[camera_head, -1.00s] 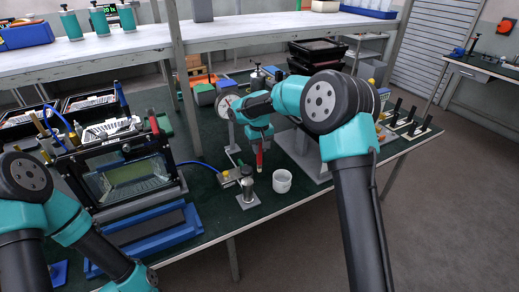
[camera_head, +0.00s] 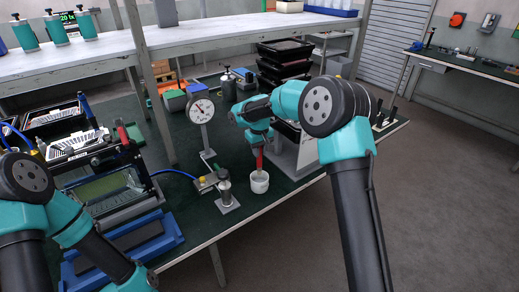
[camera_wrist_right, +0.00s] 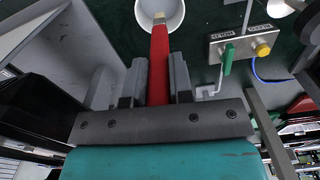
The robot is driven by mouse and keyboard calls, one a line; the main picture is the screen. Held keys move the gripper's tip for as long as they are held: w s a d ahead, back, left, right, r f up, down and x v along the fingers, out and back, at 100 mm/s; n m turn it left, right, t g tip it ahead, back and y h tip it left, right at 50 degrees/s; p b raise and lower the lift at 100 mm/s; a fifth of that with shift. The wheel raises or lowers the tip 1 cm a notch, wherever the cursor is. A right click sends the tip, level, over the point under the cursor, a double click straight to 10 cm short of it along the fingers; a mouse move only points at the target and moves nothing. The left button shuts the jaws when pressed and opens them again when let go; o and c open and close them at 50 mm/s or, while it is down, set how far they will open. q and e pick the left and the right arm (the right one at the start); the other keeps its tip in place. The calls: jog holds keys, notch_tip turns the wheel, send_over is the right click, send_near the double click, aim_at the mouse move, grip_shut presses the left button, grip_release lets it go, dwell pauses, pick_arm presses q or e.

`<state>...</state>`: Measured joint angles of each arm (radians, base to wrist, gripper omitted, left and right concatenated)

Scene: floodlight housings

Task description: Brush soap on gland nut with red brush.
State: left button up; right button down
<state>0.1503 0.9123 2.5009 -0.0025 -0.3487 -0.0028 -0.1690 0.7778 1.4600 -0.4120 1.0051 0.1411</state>
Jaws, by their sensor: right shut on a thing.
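My right gripper (camera_head: 258,146) is shut on the red brush (camera_head: 259,160), which points down. The brush also shows between the fingers in the right wrist view (camera_wrist_right: 159,62). Its pale tip overlaps the mouth of a white cup (camera_head: 260,183); the cup's opening is cut off at the top of the wrist view (camera_wrist_right: 144,14). I cannot tell whether the bristles touch the contents. Left of the cup stands a metal fitting (camera_head: 225,188) on a square plate, which may hold the gland nut. My left gripper is out of view.
A round dial gauge (camera_head: 201,109) stands behind the fitting. A valve block with a yellow knob (camera_head: 204,184) and blue hose lies to its left. A blue tray (camera_head: 140,240) is at the front left. The bench's front edge runs close to the cup.

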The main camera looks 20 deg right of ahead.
aim_at(259, 162)
jog(key=shift+f, duration=3.25)
dwell(0.5)
jog(key=shift+r, duration=3.6)
jog(key=s+f+m, duration=0.2)
jog(key=s+m, duration=0.4)
jog(key=s, duration=0.5)
jog(key=shift+s+d, duration=0.25)
jog(key=shift+s, duration=0.05)
jog(key=shift+f, duration=0.1)
